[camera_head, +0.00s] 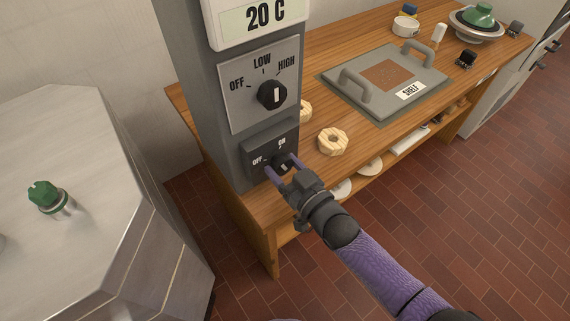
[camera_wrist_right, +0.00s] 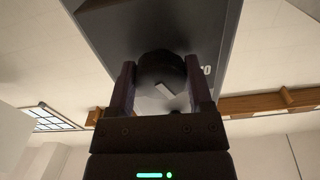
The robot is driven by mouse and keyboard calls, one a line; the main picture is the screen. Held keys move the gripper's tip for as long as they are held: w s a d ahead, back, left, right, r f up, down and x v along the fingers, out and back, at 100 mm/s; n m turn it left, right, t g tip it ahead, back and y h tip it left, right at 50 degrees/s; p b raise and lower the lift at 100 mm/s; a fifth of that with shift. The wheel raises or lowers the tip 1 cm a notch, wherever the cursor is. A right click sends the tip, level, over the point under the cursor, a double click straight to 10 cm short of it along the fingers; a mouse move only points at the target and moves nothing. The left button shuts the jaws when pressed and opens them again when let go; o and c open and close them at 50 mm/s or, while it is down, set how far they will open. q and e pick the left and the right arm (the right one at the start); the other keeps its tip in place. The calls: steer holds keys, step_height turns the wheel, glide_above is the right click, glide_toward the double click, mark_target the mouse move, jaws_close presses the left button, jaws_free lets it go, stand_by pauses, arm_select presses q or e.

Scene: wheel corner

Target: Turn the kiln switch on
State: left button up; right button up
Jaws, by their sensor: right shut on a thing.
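The kiln switch is a black round knob (camera_head: 279,159) on the lower grey panel (camera_head: 255,148) of a grey post, with an OFF label to its left and a second label, seemingly ON, above it. My right gripper (camera_head: 283,168) reaches it from the lower right, its two purple fingers on either side of the knob. In the right wrist view the fingers (camera_wrist_right: 160,88) hold the dark knob (camera_wrist_right: 160,68) between them. A pale mark shows on the knob; I cannot tell exactly which label it points to. My left gripper is not in view.
Above is a larger dial (camera_head: 272,95) marked OFF, LOW, HIGH, and a display (camera_head: 262,17) reading 20 C. A metal kiln-like body (camera_head: 90,150) stands left.

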steer(key=m, duration=0.4)
steer(key=shift+m, duration=0.3)
steer(key=m, duration=0.4)
steer(key=shift+s+a, duration=0.1)
steer(key=shift+m, duration=0.7)
steer(key=o, duration=1.3)
steer(key=shift+c, duration=0.2)
steer(key=p+v, duration=0.2)
steer(key=v, duration=0.8)
